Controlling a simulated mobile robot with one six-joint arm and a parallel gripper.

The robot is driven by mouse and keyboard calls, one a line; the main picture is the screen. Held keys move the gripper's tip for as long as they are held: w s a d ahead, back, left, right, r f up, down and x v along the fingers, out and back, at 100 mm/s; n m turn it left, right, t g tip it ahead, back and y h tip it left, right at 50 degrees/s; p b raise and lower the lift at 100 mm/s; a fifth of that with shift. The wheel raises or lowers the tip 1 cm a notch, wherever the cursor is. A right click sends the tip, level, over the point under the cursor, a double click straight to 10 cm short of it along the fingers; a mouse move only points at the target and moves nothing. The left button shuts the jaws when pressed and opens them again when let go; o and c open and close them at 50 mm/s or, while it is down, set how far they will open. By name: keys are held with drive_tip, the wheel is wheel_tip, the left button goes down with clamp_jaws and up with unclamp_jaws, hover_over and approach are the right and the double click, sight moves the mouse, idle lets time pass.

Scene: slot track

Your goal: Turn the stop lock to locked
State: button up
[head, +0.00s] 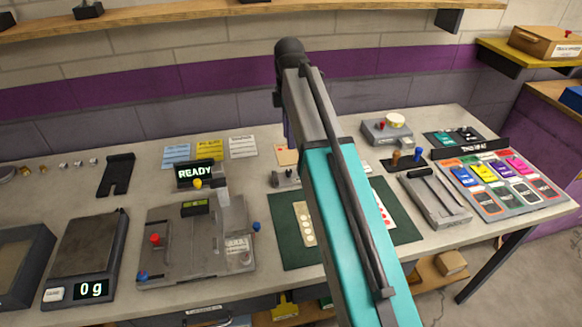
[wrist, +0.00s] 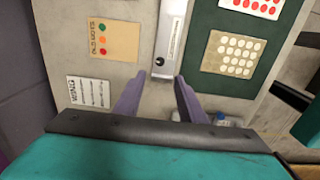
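No part that I can read as the stop lock stands out by a label. In the head view my arm hides most of my gripper.
A READY display (head: 195,174) stands behind the fixture. A scale (head: 85,255) reading 0 g is at left. A green mat (head: 296,248) with dotted cards lies partly behind my arm. A grey slotted block (head: 435,196) and a board of coloured cards (head: 480,202) are at right.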

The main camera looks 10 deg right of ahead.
sight(290, 171)
drive_tip(key=shift+s+f+p, duration=0.1)
drive_tip(key=shift+f+p, duration=1.05)
drive_tip(key=shift+f, duration=5.45)
drive_tip(key=shift+c, duration=0.2)
clamp_jaws()
